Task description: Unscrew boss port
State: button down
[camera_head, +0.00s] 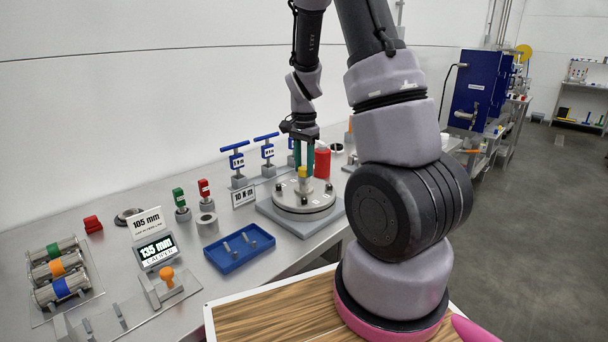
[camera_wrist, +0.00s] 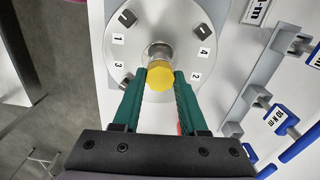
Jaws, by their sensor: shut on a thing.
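The boss port shows as a yellow cap on a metal stem (camera_wrist: 160,76) at the middle of a round metal flange (camera_wrist: 120,57) with bolts numbered 1 to 4. In the head view the yellow cap (camera_head: 303,172) stands upright on the flange (camera_head: 304,206), which rests on a grey base plate (camera_head: 270,211). My gripper (camera_wrist: 161,78) has green fingers, one on each side of the yellow cap, and is shut on it. In the head view my gripper (camera_head: 303,165) points straight down over the flange. The cap's thread is hidden.
Blue T-handled tools (camera_head: 237,160) stand behind the flange, with a red cylinder (camera_head: 322,163) beside it. A blue tray (camera_head: 239,250) with small pins lies to the front left. A caliper display (camera_head: 158,252) and banded cylinders (camera_head: 59,273) are further left.

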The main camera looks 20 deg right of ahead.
jog(key=shift+n, duration=0.8)
jog(key=shift+n, duration=1.1)
jog(key=n, duration=0.3)
jog(key=shift+n, duration=1)
jog(key=n, duration=0.3)
